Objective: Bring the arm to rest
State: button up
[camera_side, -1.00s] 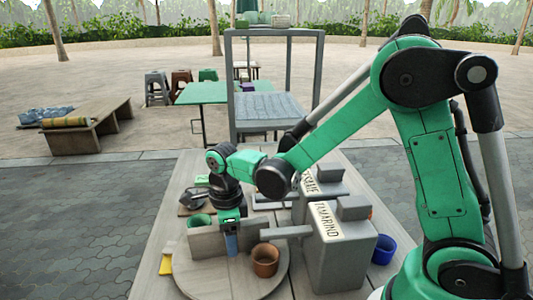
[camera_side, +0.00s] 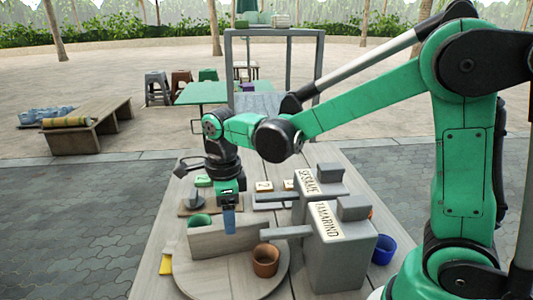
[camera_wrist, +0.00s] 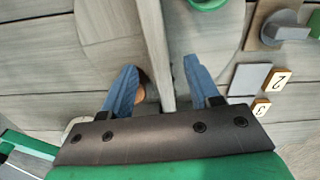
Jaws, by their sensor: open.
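My gripper (camera_side: 229,224) hangs over the wooden table, pointing down, near the top of a grey upright wall (camera_side: 222,240) on the round board (camera_side: 185,278). In the wrist view, my gripper's two blue fingers (camera_wrist: 160,68) are spread apart with nothing held between them. The wall (camera_wrist: 155,45) runs below and between the fingers in that view. The green cup's edge also shows in the wrist view (camera_wrist: 207,3).
Grey boxes marked TAMARIND (camera_side: 338,255) and SESAME (camera_side: 318,180) stand to the right, with grey bars reaching left. A blue cup (camera_side: 384,251) is beyond them.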

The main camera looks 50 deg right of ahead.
jog(key=shift+s+d+r+n+t, duration=0.15)
jog(key=shift+r+n, duration=0.1)
jog(key=shift+n, duration=0.3)
jog(key=shift+s+d+r+n+t, duration=0.1)
jog(key=shift+s+r+n+t, duration=0.1)
jog(key=shift+n, duration=0.35)
jog(key=s+d+r+n+t, duration=0.1)
jog(key=s+n+t, duration=0.2)
jog(key=n, duration=0.8)
jog(key=s+d+r+n+t, duration=0.2)
jog(key=n+t, duration=0.1)
jog(key=n, duration=0.9)
jog(key=shift+s+d+r, duration=0.15)
jog(key=shift+s+r, duration=0.15)
jog(key=shift+s, duration=0.1)
